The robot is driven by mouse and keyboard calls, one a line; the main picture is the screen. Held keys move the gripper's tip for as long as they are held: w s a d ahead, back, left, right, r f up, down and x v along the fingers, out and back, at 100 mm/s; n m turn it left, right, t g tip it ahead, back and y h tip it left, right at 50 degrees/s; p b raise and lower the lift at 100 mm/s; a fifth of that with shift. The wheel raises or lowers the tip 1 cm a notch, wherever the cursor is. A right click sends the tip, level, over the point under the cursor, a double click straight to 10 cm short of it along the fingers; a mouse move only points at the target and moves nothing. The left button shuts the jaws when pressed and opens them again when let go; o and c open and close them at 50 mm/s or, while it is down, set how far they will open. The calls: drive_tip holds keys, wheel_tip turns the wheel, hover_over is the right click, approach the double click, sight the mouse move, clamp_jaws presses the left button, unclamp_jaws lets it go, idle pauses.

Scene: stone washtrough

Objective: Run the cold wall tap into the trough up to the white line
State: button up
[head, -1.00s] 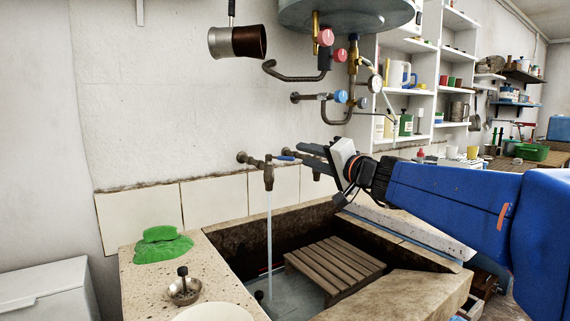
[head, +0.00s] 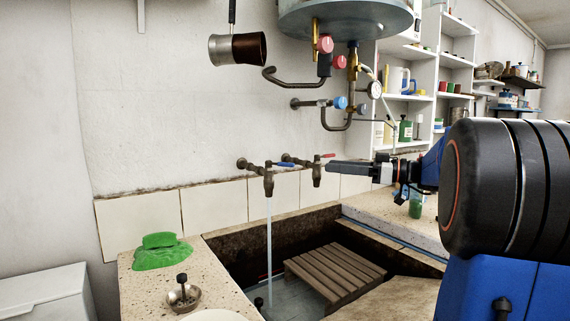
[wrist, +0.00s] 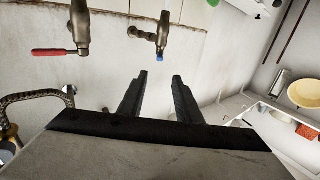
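The cold wall tap (head: 268,180) has a blue lever (head: 284,164) pointing right, and a thin stream of water (head: 269,235) falls from it into the stone trough (head: 325,222). It also shows in the wrist view (wrist: 162,35). Beside it is a tap with a red lever (head: 317,174), also in the wrist view (wrist: 80,30). My gripper (head: 330,167) is just right of the red-lever tap in the head view. The wrist view shows its two fingers (wrist: 160,76) apart and empty. I cannot make out the white line or the water level.
A slatted wooden rack (head: 335,268) stands in the trough. A heater (head: 345,15) with pipes and valves hangs above the taps. Shelves (head: 405,90) stand behind my arm.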

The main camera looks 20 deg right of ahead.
sight(279, 164)
drive_tip(key=x, duration=1.6)
drive_tip(key=shift+d, duration=0.1)
drive_tip(key=shift+c, duration=0.7)
